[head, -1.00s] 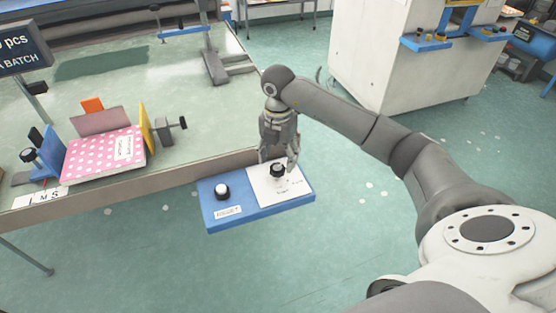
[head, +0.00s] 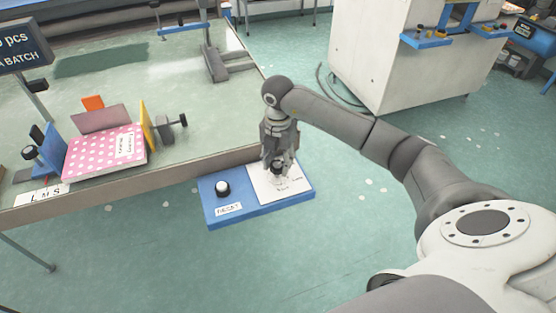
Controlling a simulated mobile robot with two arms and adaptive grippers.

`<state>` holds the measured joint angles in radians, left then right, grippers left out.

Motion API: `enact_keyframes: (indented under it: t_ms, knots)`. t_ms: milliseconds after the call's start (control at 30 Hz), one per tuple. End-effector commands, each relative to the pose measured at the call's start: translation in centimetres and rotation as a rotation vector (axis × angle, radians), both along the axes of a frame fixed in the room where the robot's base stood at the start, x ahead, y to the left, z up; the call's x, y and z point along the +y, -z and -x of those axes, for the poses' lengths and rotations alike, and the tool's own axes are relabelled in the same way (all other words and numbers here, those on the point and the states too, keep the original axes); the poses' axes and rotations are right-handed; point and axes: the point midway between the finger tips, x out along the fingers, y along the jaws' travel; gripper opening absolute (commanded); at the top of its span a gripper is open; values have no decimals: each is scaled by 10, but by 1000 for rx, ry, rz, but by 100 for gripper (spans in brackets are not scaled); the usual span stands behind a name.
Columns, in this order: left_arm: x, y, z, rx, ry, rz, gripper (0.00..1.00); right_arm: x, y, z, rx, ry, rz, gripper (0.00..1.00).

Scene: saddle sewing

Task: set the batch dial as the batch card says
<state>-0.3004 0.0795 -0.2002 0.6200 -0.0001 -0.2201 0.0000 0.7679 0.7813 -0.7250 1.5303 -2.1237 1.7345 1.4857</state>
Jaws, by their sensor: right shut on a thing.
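The batch dial (head: 277,168) is a dark knob on a white plate, on the right half of a blue panel (head: 240,211) at the table's front edge. My right gripper (head: 278,163) points down and is shut on the dial, hiding most of it. Small print on the white plate is too small to read. The batch card (head: 22,48) is a dark sign at the upper left, cut by the frame edge; "pcs" and "BATCH" show. My left gripper is not in view.
A white button (head: 222,188) with a "RESET" label sits left of the dial on the panel. A pink dotted notebook (head: 103,152) lies on the table between coloured plates and black knobs. An "L M S" label (head: 41,195) is by the table edge. A white cabinet (head: 385,55) stands behind.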

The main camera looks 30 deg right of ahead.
Motion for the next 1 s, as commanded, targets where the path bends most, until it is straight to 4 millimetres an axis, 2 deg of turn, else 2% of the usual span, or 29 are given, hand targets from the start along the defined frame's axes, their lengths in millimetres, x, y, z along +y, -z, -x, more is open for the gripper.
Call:
enact_keyframes:
  t_ms: [367,1000]
  knots:
    - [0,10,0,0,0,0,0,0,1,-1,-1,-112,0,14]
    - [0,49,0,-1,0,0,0,2,2,-2,-2,-683,1,14]
